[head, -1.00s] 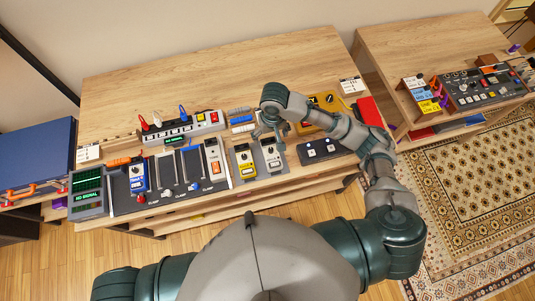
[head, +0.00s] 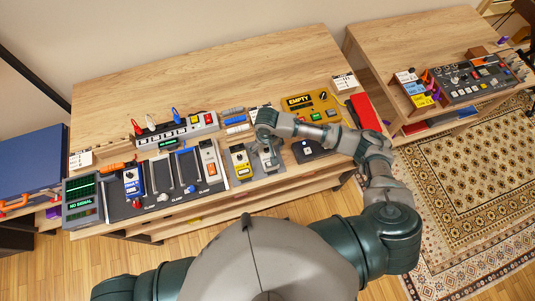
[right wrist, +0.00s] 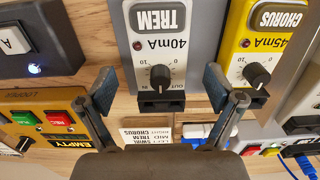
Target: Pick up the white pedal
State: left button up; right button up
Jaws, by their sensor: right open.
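A pale grey-white pedal labelled TREM (right wrist: 158,30) with a black knob shows in the right wrist view. In the head view it lies mostly hidden under my right gripper (head: 265,145), beside the yellow CHORUS pedal (head: 241,163). In the right wrist view my right gripper (right wrist: 160,84) is open, its two fingers apart on either side of the TREM pedal's knob end. Nothing is held, and I cannot tell whether the fingers touch it. Another whitish pedal with an orange part (head: 209,160) stands at the right end of the dark pedalboard. My left gripper is out of view.
The yellow CHORUS pedal (right wrist: 268,45) is close beside the right finger. A dark switch box (head: 308,152) and a yellow EMPTY unit (head: 305,103) stand to the right. A small card (right wrist: 150,137) lies below the TREM pedal in the wrist view. The table's back (head: 220,75) is clear.

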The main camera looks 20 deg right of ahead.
aim_at(267, 150)
notch_tip(267, 150, down, 3)
jog(key=shift+a+f, duration=0.15)
jog(key=shift+c, duration=0.7)
jog(key=shift+d, duration=0.3)
jog(key=c, duration=1.5)
jog(key=shift+a, duration=0.15)
